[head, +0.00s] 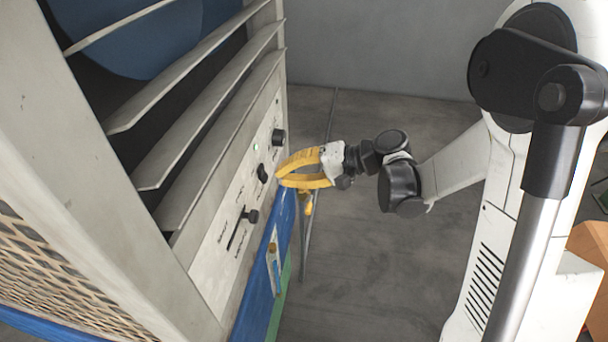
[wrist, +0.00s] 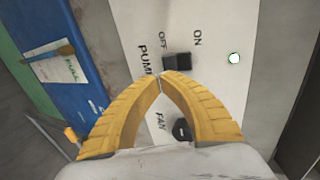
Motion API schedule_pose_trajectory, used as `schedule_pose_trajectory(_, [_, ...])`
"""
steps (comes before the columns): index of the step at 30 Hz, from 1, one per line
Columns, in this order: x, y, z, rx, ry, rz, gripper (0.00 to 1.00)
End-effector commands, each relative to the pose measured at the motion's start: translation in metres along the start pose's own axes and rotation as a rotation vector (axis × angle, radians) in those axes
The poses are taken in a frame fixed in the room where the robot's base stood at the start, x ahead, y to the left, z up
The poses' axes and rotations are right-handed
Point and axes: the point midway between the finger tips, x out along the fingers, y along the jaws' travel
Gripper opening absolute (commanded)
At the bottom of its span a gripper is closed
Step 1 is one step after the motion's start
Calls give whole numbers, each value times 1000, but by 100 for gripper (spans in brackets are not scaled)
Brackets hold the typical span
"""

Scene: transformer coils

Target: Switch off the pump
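The pump switch is a small black knob (wrist: 177,62) on a pale panel, between the printed words OFF and ON, with PUMP printed beside it in the wrist view. It also shows as a dark knob on the cabinet's panel in the head view (head: 262,173). I cannot tell which way it is set. A small bright lamp (wrist: 234,58) is lit on the ON side, greenish in the head view (head: 256,148). My yellow gripper (wrist: 162,77) has its fingertips together, with nothing visible between them. The tips are right beside the switch; contact is unclear. It also shows in the head view (head: 278,178).
A slider with a black handle (head: 250,215) is lower on the panel. A blue strip with a tag (head: 273,255) runs along the cabinet's edge. The floor right of the cabinet is mostly clear.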

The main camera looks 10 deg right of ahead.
Motion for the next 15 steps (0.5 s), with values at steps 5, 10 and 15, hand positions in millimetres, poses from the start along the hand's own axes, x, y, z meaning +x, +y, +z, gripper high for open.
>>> schedule_pose_trajectory(5, [16, 1, 0, -1, -1, 0, 0])
schedule_pose_trajectory(10, [19, 0, 0, 0, 1, 0, 0])
schedule_pose_trajectory(15, [18, 0, 0, 0, 1, 0, 0])
